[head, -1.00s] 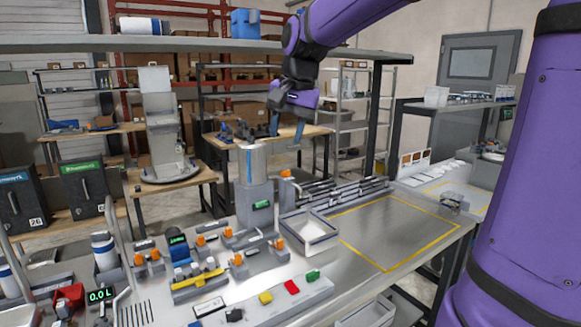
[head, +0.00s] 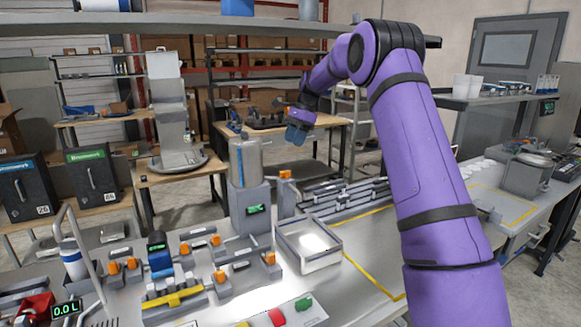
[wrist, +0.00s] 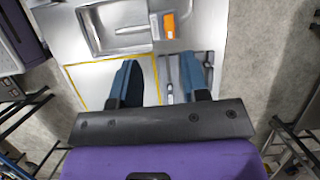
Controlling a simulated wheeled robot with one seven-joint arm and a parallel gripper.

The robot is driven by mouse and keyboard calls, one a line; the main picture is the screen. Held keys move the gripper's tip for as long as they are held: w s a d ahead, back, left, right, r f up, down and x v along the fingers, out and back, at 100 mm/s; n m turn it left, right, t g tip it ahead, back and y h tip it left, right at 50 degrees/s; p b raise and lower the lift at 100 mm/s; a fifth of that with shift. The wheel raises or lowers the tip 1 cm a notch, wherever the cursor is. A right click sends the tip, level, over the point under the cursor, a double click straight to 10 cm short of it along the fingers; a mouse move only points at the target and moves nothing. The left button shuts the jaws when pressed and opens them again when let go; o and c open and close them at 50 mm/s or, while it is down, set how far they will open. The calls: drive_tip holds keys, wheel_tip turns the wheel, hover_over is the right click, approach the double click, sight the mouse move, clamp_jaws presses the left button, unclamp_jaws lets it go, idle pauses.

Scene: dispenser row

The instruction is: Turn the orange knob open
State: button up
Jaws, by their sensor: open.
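Several orange knobs show in the head view; I cannot tell which one the task means. One orange knob (head: 285,174) tops a grey post beside the tall grey dispenser (head: 250,205). Others sit on low grey fittings on the bench, such as the right front knob (head: 269,258) and the left knob (head: 131,263). My gripper (head: 296,135) is open and empty, behind and above the dispenser in the picture. In the wrist view, the blue fingers of my gripper (wrist: 160,64) are spread apart. An orange part (wrist: 169,25) lies beyond them, apart from both.
A grey open tray (head: 309,246) stands right of the dispenser; it also shows in the wrist view (wrist: 86,32). Grey rails (head: 345,198) lie behind it. A yellow outline marks a bare bench area at right. A shelf (head: 180,27) crosses the top.

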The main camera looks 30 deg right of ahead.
sight(285, 171)
drive_tip(key=x, duration=0.3)
drive_tip(key=w+d+x, duration=0.1)
drive_tip(key=x, duration=0.7)
drive_tip(key=shift+w+d+f, duration=0.2)
drive_tip(key=shift+d+f, duration=0.05)
drive_tip(key=shift+f, duration=0.25)
clamp_jaws()
